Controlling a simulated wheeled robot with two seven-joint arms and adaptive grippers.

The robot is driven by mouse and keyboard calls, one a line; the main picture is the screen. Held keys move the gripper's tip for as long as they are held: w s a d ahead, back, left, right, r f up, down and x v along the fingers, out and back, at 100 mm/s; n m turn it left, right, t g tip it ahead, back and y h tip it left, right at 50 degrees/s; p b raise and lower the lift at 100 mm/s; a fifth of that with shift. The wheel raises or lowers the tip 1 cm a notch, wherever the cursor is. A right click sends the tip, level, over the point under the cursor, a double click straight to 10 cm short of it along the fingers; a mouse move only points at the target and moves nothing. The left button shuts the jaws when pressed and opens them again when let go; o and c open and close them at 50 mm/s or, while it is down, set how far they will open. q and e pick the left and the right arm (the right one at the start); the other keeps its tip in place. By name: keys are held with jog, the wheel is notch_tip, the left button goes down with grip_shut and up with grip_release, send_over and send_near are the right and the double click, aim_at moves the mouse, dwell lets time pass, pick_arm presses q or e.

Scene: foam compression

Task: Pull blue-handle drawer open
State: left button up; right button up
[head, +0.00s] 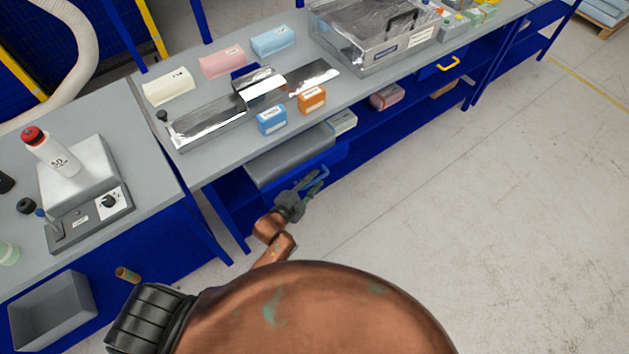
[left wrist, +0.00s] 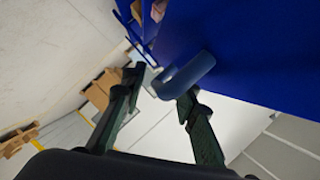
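The blue handle (left wrist: 190,72) sticks out from the blue drawer front (left wrist: 245,40) in the left wrist view. My left gripper (left wrist: 160,84) is open, its two dark green fingers apart, with the free end of the handle at the gap between the fingertips. I cannot tell whether a finger touches it. In the head view my left gripper (head: 311,186) is at the blue handle (head: 318,172), below the workbench edge, and partly covers it. My right gripper is not in view.
The grey workbench (head: 215,165) above carries foam blocks, metal trays and a large metal case (head: 375,35). A yellow handle (head: 448,63) is on another drawer farther right. A blue bench leg (head: 205,225) stands left of the gripper. The floor (head: 450,220) in front is clear.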

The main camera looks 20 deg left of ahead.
pick_arm(q)
jog(key=shift+c, duration=0.3)
grip_shut()
jog(key=shift+s, duration=0.1)
